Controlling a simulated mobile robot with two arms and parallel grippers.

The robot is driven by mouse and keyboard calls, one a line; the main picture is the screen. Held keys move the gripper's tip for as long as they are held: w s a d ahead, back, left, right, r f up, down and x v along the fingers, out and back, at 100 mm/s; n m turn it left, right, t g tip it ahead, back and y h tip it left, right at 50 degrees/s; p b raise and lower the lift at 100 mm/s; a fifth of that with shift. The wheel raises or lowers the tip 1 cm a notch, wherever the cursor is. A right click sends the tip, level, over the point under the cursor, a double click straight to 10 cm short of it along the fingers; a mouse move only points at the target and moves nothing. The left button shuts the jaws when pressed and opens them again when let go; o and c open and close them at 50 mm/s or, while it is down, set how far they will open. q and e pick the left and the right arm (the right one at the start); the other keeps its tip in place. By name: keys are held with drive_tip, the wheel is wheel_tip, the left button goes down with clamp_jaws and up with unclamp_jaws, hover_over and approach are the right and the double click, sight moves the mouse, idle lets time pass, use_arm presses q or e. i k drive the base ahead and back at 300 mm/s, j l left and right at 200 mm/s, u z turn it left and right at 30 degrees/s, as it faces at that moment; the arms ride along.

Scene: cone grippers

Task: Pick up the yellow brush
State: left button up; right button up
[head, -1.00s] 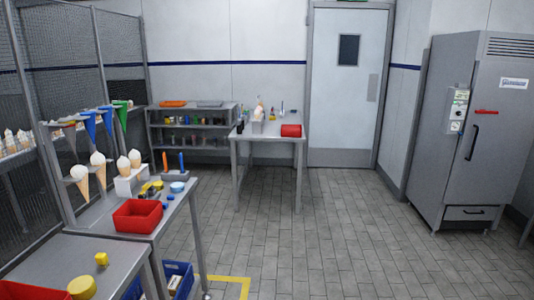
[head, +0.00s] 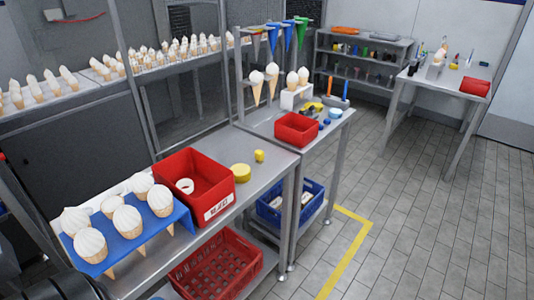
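No thing is clearly recognisable as a yellow brush. Several yellow things show in the head view. A small yellow block-like thing (head: 259,155) and a round yellow disc (head: 241,173) lie on the near steel table, right of a red crate. A yellow and dark thing (head: 312,107) lies on the second table behind the small red bin. A tiny yellow item (head: 454,66) is on the far table. Which of them, if any, is the brush I cannot tell. Neither of my grippers is in view.
The red crate (head: 222,205) and a blue holder (head: 130,238) of ice cream cones stand on the near steel table (head: 262,182). A small red bin (head: 297,129) is on the second table. A blue crate (head: 280,215) sits below. Tiled floor (head: 420,215) on the right is clear.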

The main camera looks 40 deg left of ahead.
sight(259, 155)
drive_tip(key=i+u, duration=0.15)
drive_tip(key=u, duration=0.3)
drive_tip(key=i+l+u, duration=0.1)
drive_tip(key=u, duration=0.35)
drive_tip(key=i+l+u, duration=0.1)
drive_tip(key=u, duration=0.35)
drive_tip(key=l, duration=0.1)
